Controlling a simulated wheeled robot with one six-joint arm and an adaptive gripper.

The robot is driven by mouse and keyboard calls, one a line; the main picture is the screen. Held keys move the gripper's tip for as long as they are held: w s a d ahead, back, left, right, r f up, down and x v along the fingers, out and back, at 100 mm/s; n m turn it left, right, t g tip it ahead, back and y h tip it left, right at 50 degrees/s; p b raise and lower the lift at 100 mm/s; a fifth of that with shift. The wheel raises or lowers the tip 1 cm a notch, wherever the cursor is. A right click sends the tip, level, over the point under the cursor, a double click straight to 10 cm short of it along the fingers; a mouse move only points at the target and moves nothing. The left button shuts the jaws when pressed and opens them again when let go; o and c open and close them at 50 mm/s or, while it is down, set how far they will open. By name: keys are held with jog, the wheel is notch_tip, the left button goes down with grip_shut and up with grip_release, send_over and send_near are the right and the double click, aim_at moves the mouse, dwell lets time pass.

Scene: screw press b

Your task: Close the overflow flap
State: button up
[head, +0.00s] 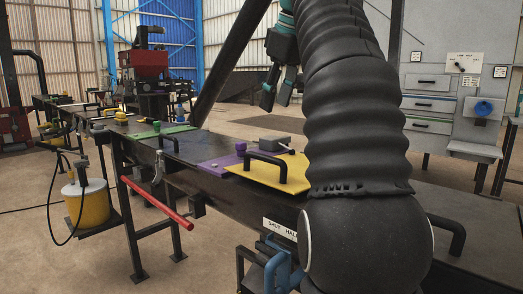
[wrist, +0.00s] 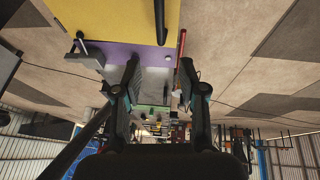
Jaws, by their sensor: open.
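No part is legibly marked as the overflow flap, so I cannot tell which it is. A yellow plate (head: 250,178) with a black bar handle (head: 282,163) lies on the bench. The plate (wrist: 110,18) and handle (wrist: 160,18) also show at the top of the wrist view. A label (head: 280,229) reading "SHUT HAL…" is on the bench side, cut off by my arm. Beside it is a blue bracket-like part (head: 278,268), partly hidden by my arm. My gripper (head: 277,95) is open and empty, above and behind the yellow plate; its fingers (wrist: 158,68) are apart in the wrist view.
A purple plate (head: 215,165) adjoins the yellow one, with a grey block (head: 274,145) nearby. A red bar (head: 157,203) sticks out at the bench's front. A yellow bucket (head: 86,205) stands at left. A grey panel with drawers (head: 432,105) stands at back right.

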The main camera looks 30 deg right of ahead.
jog(key=b+x, duration=0.5)
jog(key=x, duration=0.8)
grip_shut()
